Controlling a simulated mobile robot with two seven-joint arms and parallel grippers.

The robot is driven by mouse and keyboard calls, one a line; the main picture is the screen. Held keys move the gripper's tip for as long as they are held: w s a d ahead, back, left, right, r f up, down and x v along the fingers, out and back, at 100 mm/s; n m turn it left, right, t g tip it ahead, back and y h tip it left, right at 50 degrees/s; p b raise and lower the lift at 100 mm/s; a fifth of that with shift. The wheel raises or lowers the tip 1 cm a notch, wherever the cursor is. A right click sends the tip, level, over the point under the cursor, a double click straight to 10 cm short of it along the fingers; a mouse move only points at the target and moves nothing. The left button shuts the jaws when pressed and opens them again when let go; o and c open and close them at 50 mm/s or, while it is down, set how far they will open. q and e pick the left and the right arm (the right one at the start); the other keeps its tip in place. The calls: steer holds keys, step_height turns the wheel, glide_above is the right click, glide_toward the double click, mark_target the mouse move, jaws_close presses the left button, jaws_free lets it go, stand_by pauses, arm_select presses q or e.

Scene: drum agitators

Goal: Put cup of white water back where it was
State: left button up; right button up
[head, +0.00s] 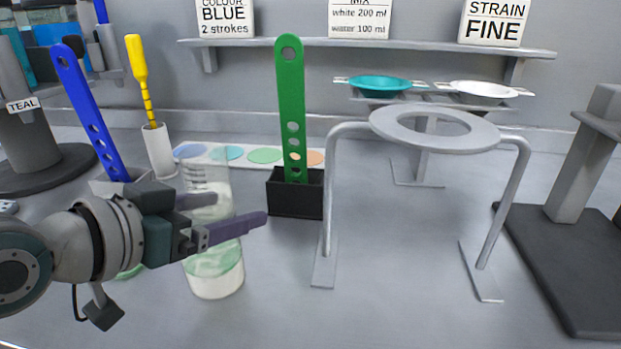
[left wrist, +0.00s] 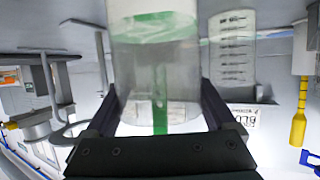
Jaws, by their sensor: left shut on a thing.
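A clear cup (head: 215,272) with pale, greenish-white liquid in its lower part stands upright at left centre. My left gripper (head: 232,216) is shut on it, with one dark purple finger on each side of its wall. In the left wrist view the held cup (left wrist: 155,85) fills the space between the fingers (left wrist: 165,105), and a green strip shows through it. I cannot tell whether its base touches the table. A second clear vessel with graduation marks (head: 206,172) shows just behind it, also in the left wrist view (left wrist: 232,50). My right gripper is not in view.
A green paddle (head: 291,110) stands in a black holder (head: 295,205) just right of the cup. A grey ring stand (head: 350,135) is further right. A blue paddle (head: 85,105) and yellow tool (head: 137,65) stand left. The front centre table is clear.

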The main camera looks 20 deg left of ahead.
arm_select(q)
steer(key=o, duration=1.3)
steer(key=shift+f, duration=0.1)
steer(key=shift+c, duration=0.2)
